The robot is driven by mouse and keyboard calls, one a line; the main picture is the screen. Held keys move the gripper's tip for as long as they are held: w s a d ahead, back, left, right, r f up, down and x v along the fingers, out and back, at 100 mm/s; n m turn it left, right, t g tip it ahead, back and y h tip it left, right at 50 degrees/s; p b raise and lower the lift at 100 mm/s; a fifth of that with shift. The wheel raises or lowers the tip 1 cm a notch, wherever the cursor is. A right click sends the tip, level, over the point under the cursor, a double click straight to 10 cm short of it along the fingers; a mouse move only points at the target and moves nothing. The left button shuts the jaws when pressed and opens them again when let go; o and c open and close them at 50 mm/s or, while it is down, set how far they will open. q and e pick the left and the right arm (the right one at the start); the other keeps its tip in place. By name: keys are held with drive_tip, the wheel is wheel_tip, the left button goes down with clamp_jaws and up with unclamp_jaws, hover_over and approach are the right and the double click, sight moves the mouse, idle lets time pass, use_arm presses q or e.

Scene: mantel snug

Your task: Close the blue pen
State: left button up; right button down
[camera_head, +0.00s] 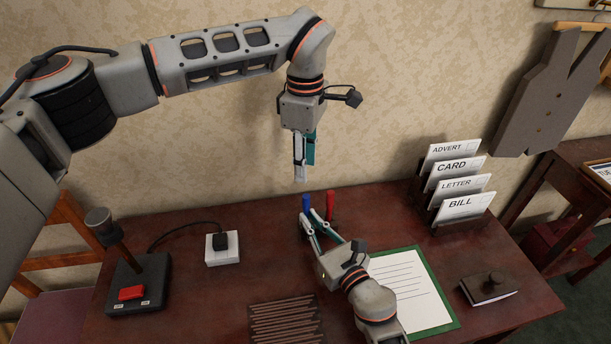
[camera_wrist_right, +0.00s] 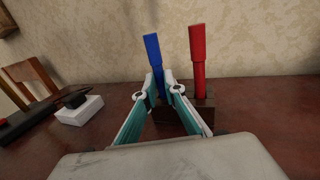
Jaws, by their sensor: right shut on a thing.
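The blue pen (camera_head: 306,202) stands near the table's back edge, left of a red pen (camera_head: 330,202). In the right wrist view the blue pen (camera_wrist_right: 153,52) leans slightly left and its upper part is wider, like a cap. My right gripper (camera_head: 313,218) is shut on the blue pen's lower part; its fingertips also show in the right wrist view (camera_wrist_right: 161,88). The pen's foot is hidden behind the fingers. My left gripper (camera_head: 303,172) hangs above the pens, pointing down, with nothing visible in it. Its jaw gap is unclear from this side.
The red pen (camera_wrist_right: 198,60) stands in a dark block (camera_wrist_right: 203,112). A letter rack (camera_head: 459,205) is at the right, with a green-edged sheet (camera_head: 405,290) in front. A white socket box (camera_head: 222,249) and a lever box (camera_head: 138,285) are at the left. A slatted mat (camera_head: 287,320) lies in front.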

idle(0.3)
drive_tip(key=c, duration=2)
unclamp_jaws()
drive_tip(key=shift+c, duration=0.2)
drive_tip(key=v, duration=1.2)
